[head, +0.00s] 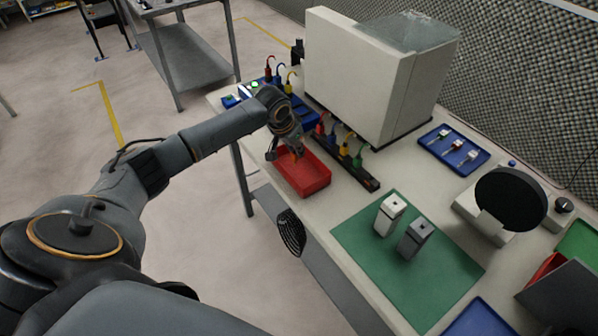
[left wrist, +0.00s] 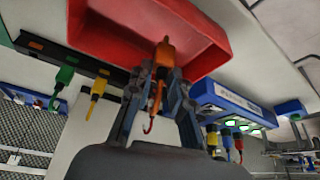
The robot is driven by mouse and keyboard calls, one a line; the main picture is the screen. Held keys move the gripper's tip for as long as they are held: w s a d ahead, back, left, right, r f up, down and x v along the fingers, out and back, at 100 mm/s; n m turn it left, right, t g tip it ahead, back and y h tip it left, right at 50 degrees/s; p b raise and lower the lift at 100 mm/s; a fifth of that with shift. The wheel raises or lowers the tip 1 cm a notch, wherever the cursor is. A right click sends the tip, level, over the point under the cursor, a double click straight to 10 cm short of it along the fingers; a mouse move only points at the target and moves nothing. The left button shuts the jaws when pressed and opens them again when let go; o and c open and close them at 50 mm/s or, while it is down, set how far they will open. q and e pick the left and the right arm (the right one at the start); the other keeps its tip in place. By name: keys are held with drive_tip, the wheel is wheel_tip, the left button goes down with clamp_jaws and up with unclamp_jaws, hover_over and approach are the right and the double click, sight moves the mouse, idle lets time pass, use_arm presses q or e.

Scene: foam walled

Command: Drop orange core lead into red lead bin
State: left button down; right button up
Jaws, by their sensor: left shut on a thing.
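The orange lead (left wrist: 158,72) is between the fingers of my left gripper (left wrist: 160,85), which is shut on it; its thin tail curls down toward the wrist. In the head view my left gripper (head: 287,153) is at the far left end of the red bin (head: 303,177), with a bit of orange showing at the fingertips. In the left wrist view the red bin (left wrist: 105,40) lies just beyond the fingertips. I cannot tell whether the lead touches it. My right gripper is not in view.
A dark rack (head: 368,181) with several coloured leads stands beside the bin, before a large white box (head: 365,75). A blue unit (head: 303,115) with leads is behind my gripper. A green mat (head: 440,275) holds two blocks. A blue tray (head: 454,150) lies at right.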

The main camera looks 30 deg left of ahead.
use_arm(q)
drive_tip(key=shift+r, duration=0.1)
drive_tip(key=c, duration=1.1)
unclamp_jaws()
drive_tip(key=shift+c, duration=0.2)
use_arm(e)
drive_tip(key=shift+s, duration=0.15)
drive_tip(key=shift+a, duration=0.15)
use_arm(q)
drive_tip(key=shift+r, duration=0.1)
drive_tip(key=v, duration=0.7)
drive_tip(key=shift+s, duration=0.2)
